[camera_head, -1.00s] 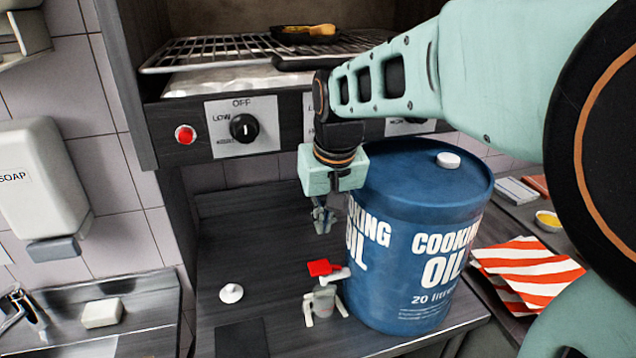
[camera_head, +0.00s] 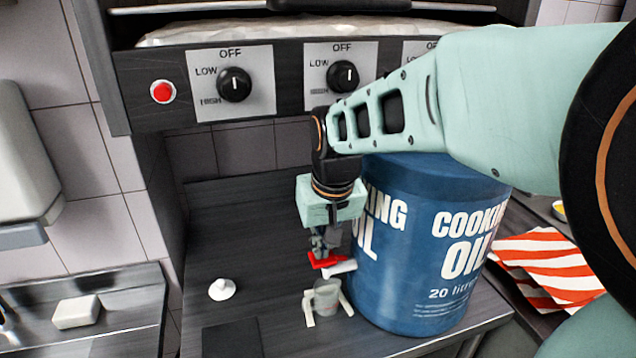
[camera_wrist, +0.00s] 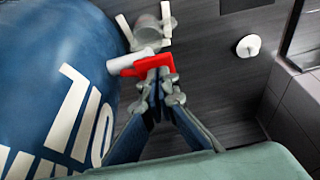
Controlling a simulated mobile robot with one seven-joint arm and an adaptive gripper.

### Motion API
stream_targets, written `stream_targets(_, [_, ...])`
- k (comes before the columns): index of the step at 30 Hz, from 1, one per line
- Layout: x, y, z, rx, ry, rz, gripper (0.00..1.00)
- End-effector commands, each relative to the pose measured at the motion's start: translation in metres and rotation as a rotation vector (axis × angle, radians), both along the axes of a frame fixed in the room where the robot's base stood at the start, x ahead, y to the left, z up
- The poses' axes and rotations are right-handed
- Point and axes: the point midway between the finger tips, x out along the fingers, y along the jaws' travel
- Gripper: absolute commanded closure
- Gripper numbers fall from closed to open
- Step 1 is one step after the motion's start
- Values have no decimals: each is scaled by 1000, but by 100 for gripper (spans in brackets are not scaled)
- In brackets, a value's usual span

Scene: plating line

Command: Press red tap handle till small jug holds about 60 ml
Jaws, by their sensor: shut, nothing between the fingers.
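The red tap handle (camera_head: 326,261) sits on a white spout (camera_head: 340,269) at the side of the blue cooking oil drum (camera_head: 420,240). The small jug (camera_head: 326,296), grey and translucent, stands below the spout on a small white stand; its level cannot be read. My gripper (camera_head: 322,248) points down with its fingers shut and empty, just over the red handle. In the wrist view the fingertips (camera_wrist: 160,78) overlap the red handle (camera_wrist: 148,66); whether they touch it is hard to tell. The jug (camera_wrist: 147,32) also shows there.
A white cap-like piece (camera_head: 222,289) lies on the dark counter left of the jug. The drum stands close on the right of my gripper. A cooker panel with knobs (camera_head: 235,84) is above the back. Red-striped paper (camera_head: 550,262) lies at the right.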

Motion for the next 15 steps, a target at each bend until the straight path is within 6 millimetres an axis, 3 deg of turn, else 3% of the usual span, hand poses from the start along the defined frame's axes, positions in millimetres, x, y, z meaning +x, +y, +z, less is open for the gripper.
stream_targets(15, [-1, 1, -6, 0, -1, 1, 100])
